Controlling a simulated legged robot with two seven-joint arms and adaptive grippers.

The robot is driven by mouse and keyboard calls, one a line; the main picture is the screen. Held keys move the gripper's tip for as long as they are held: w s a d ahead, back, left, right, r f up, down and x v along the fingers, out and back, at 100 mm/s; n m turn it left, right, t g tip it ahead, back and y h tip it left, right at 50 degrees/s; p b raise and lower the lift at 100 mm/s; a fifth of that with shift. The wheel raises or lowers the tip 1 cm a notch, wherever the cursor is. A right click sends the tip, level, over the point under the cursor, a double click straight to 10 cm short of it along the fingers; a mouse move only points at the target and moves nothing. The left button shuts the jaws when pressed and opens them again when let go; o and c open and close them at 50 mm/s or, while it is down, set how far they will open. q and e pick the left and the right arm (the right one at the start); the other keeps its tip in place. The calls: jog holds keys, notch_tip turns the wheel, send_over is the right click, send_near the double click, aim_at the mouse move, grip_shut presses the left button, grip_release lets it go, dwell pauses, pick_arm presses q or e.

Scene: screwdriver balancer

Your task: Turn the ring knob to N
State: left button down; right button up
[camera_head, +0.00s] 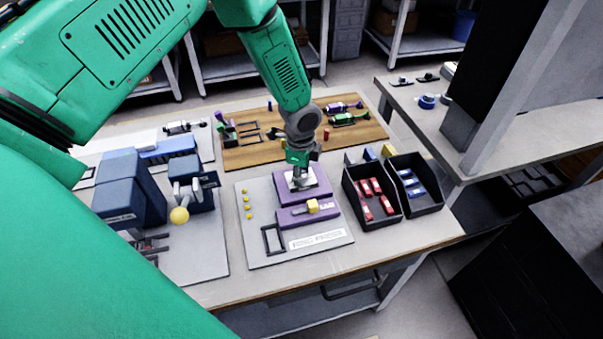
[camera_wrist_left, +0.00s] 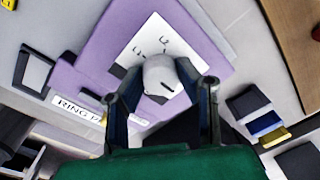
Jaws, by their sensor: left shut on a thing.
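The ring knob (camera_wrist_left: 165,78) is a light grey cap with a dark line on it. It sits on a white dial plate (camera_wrist_left: 160,34) with small markings, of which I make out L1 and L2; no N is readable. The plate lies on a purple fixture (camera_head: 291,213) on a pale board. My left gripper (camera_head: 300,181) comes down onto the fixture from above. In the left wrist view, its two dark fingers (camera_wrist_left: 160,88) are on either side of the knob, shut on it. In the head view, the gripper mostly hides the knob. My right gripper is in neither view.
Two black bins (camera_head: 374,222) with red and blue parts stand right of the fixture. A yellow block (camera_head: 312,206) sits on the fixture's front part. Behind is a wooden board (camera_head: 245,158) with tools. At left is a blue device (camera_head: 192,188) with a yellow ball.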

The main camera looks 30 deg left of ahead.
pick_arm(q)
jog(key=shift+w+d+r, duration=0.1)
jog(key=shift+w, duration=0.15)
jog(key=c, duration=1.2)
grip_release()
jog(key=r, duration=1.1)
jog(key=shift+s+r, duration=0.25)
jog(key=shift+r, duration=0.05)
jog(key=shift+f, duration=0.1)
